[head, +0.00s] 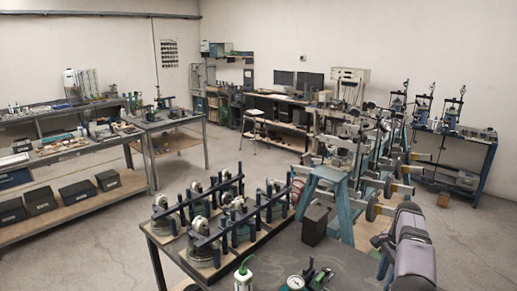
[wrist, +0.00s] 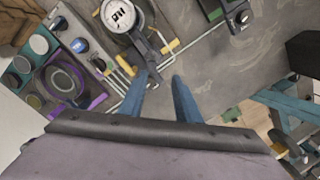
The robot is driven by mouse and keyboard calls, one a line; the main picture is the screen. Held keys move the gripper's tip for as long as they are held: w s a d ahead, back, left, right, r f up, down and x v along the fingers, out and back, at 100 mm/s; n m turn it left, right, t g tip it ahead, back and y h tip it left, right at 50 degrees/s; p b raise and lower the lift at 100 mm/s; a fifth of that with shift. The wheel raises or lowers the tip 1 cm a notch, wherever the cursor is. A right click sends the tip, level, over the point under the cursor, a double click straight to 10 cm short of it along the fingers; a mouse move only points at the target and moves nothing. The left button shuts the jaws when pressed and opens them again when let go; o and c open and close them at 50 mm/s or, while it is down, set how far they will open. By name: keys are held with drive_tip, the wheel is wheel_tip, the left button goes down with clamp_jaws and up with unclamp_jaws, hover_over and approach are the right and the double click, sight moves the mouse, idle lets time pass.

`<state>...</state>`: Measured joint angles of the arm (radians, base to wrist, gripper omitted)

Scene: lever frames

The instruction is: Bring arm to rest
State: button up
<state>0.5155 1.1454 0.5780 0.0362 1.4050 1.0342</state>
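In the head view, a grey-purple padded part (head: 414,262) at the lower right looks like my arm; I cannot make out the fingers there. Several lever frames with dark bars and round pale dials (head: 200,222) stand on the workbench (head: 338,266), left of that part.
A blue stand (head: 325,190) rises behind. A purple-edged tray (wrist: 65,80) is at left in the wrist view.

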drive_tip(key=s+a+n+b, duration=0.2)
drive_tip(key=s+a+n, duration=0.25)
drive_tip(key=a, duration=0.45)
drive_tip(key=s+a+n+b, duration=0.2)
drive_tip(key=s+a+n, duration=0.25)
drive_tip(key=a, duration=0.45)
drive_tip(key=s+a+f+n+b, duration=0.1)
drive_tip(key=s+a+f+n, duration=0.1)
drive_tip(key=s, duration=0.5)
drive_tip(key=s+a+f+n+b, duration=0.1)
drive_tip(key=s+a+f+n, duration=0.1)
drive_tip(key=s+a+n, duration=0.2)
drive_tip(key=s+a+f+n+b, duration=0.2)
drive_tip(key=s+a+f+n, duration=0.1)
drive_tip(key=s, duration=0.7)
drive_tip(key=shift+a, duration=0.75)
